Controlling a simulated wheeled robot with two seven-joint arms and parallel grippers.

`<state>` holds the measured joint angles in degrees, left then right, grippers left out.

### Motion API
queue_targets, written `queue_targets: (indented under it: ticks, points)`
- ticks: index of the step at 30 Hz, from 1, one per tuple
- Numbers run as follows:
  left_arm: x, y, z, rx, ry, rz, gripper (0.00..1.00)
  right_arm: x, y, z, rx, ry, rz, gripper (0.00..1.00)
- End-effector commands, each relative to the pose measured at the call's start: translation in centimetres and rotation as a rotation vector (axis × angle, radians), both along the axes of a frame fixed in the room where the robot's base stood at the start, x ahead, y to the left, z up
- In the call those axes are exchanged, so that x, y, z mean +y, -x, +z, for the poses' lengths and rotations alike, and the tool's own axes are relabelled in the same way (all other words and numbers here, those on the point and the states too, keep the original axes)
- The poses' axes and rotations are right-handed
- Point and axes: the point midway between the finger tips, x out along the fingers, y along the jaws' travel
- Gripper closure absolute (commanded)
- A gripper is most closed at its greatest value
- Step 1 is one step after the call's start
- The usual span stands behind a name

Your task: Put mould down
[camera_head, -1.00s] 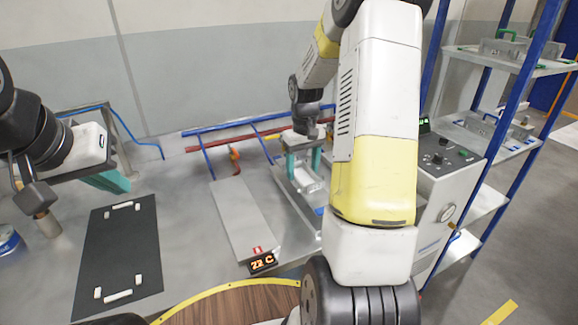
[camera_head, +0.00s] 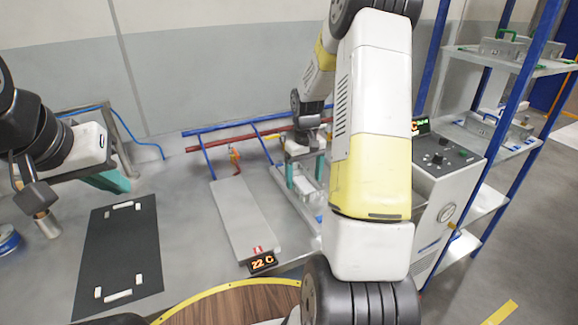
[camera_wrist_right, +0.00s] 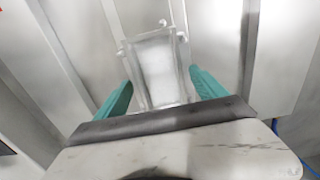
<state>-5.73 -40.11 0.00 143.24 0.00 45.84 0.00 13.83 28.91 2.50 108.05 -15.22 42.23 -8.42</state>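The mould is a pale, shiny metal block; it shows in the right wrist view (camera_wrist_right: 158,68) between the teal fingers of my right gripper (camera_wrist_right: 160,80). The fingers stand apart on either side of it, with narrow gaps visible. In the head view the mould (camera_head: 306,186) is low on the grey bench strip, below my right gripper (camera_head: 305,172). Whether its underside touches the surface is hidden. My left gripper (camera_head: 112,181) hangs at the left above the bench; its fingers overlap, so its opening cannot be judged.
A grey plate (camera_head: 243,218) with a display (camera_head: 263,262) lies left of the mould. A black mat (camera_head: 117,255) with white corner marks is further left. Blue and red pipes (camera_head: 250,135) run behind. A control box (camera_head: 440,165) and blue shelves (camera_head: 505,105) stand at the right.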

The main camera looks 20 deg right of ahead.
Motion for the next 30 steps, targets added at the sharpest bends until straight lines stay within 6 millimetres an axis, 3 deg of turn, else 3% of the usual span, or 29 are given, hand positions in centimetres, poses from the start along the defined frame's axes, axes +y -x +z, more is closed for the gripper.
queue_targets:
  ticks: [9, 13, 24, 30]
  points:
    - [0.0, 0.0, 0.0, 0.000, 0.000, 0.000, 1.00, 0.0, 0.0, 0.1, 0.000, 0.000, 0.000, 0.15]
    - [0.0, 0.0, 0.0, 0.000, 0.000, 0.000, 1.00, 0.0, -0.1, 1.0, -0.004, 0.000, 0.000, 0.15]
    - [0.0, 0.0, 0.0, 0.000, 0.000, 0.000, 1.00, 0.0, -0.1, 8.5, -0.005, 0.001, 0.000, 0.15]
    - [0.0, 0.0, 0.0, 0.000, 0.000, 0.000, 1.00, 0.0, -0.1, 11.4, -0.003, 0.001, 0.001, 0.15]
